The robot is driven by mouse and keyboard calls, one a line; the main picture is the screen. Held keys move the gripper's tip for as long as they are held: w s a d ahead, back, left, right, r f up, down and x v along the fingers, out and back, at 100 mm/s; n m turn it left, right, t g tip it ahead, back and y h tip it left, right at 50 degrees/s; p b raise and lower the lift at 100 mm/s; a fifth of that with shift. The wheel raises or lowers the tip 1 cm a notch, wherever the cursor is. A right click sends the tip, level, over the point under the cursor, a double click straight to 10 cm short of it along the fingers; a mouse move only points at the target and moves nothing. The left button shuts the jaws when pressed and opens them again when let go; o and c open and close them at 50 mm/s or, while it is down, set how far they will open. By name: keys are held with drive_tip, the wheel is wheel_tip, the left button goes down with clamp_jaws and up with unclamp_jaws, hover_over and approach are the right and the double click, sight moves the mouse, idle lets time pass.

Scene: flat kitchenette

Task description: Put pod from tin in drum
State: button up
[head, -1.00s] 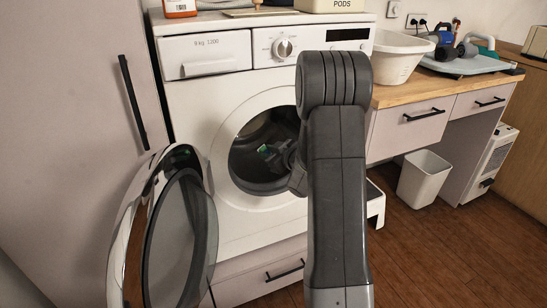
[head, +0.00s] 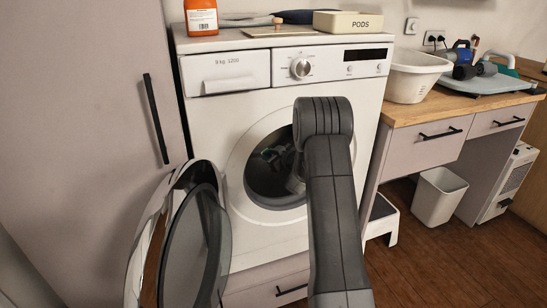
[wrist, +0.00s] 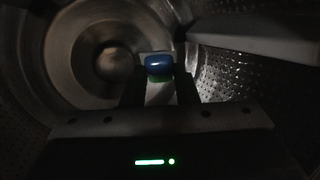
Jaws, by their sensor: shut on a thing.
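The washing machine's drum (head: 262,184) is open, and my arm reaches in through its round doorway. My gripper (wrist: 160,76) is inside the drum, shut on a pod (wrist: 159,63) with blue, white and green parts. In the wrist view the pod sits between the fingertips, in front of the drum's back wall, and looks clear of the perforated metal. In the head view my gripper is dim and partly hidden by my arm. The cream tin (head: 333,26) marked PODS stands on top of the machine at the right; its inside cannot be seen.
The machine's round door (head: 182,245) hangs open at the left of the doorway. An orange bottle (head: 201,17) and a wooden-handled item stand on the machine. A white basin (head: 410,82) is on the counter at the right. A pale drum paddle (wrist: 255,45) shows at upper right.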

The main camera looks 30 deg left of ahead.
drive_tip(key=shift+w+a+f, duration=0.1)
drive_tip(key=shift+w+a, duration=0.15)
drive_tip(key=shift+a, duration=0.05)
drive_tip(key=o, duration=0.8)
drive_tip(key=shift+c, duration=0.2)
drive_tip(key=p+v, duration=0.1)
drive_tip(key=v, duration=1.3)
drive_tip(key=shift+p, duration=0.35)
drive_tip(key=shift+a, duration=0.15)
